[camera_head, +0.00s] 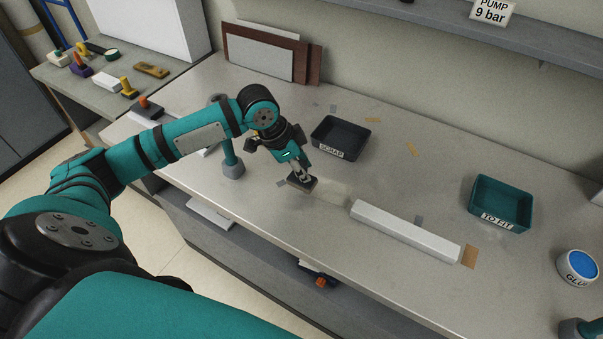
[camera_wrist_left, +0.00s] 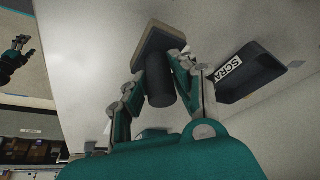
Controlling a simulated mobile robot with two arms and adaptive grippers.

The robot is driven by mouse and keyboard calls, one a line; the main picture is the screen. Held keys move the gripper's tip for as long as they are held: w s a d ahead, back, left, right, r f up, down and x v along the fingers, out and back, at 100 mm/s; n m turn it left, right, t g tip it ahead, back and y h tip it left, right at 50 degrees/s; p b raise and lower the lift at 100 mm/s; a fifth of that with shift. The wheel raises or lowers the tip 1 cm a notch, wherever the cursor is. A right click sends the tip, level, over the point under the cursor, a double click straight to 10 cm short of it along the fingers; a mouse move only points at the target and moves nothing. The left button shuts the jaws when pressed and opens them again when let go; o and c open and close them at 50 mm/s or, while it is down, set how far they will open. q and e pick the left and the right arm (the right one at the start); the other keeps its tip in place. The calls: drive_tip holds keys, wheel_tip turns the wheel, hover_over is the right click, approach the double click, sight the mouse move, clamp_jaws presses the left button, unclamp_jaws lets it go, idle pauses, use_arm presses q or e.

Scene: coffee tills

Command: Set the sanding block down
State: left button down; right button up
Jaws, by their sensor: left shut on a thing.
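The sanding block (camera_head: 301,184) has a flat brown-edged base and a dark round handle. My left gripper (camera_head: 299,173) is shut on it, above the bench (camera_head: 290,235) near the front edge, left of the long white bar (camera_head: 405,231). In the left wrist view the handle of the sanding block (camera_wrist_left: 158,82) sits between the fingers of my left gripper (camera_wrist_left: 160,75). I cannot tell whether its base touches the bench. What looks like my right gripper (camera_wrist_left: 18,55) shows dark and small at the left edge of the wrist view; its fingers are unclear.
A dark SCRAP tray (camera_head: 340,138) stands just behind the block. A teal TO FIT tray (camera_head: 499,204) and GLUE pot (camera_head: 577,267) stand to the right. A teal post (camera_head: 233,160) stands left of the gripper. A pale dusty patch lies between block and bar.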

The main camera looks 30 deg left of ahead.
use_arm(q)
drive_tip(key=shift+f+p, duration=0.45)
drive_tip(key=shift+f, duration=1.3)
drive_tip(key=c, duration=1.1)
unclamp_jaws()
drive_tip(key=shift+f, duration=0.15)
drive_tip(key=b+v, duration=0.1)
drive_tip(key=v, duration=1.1)
drive_tip(key=shift+r, duration=0.2)
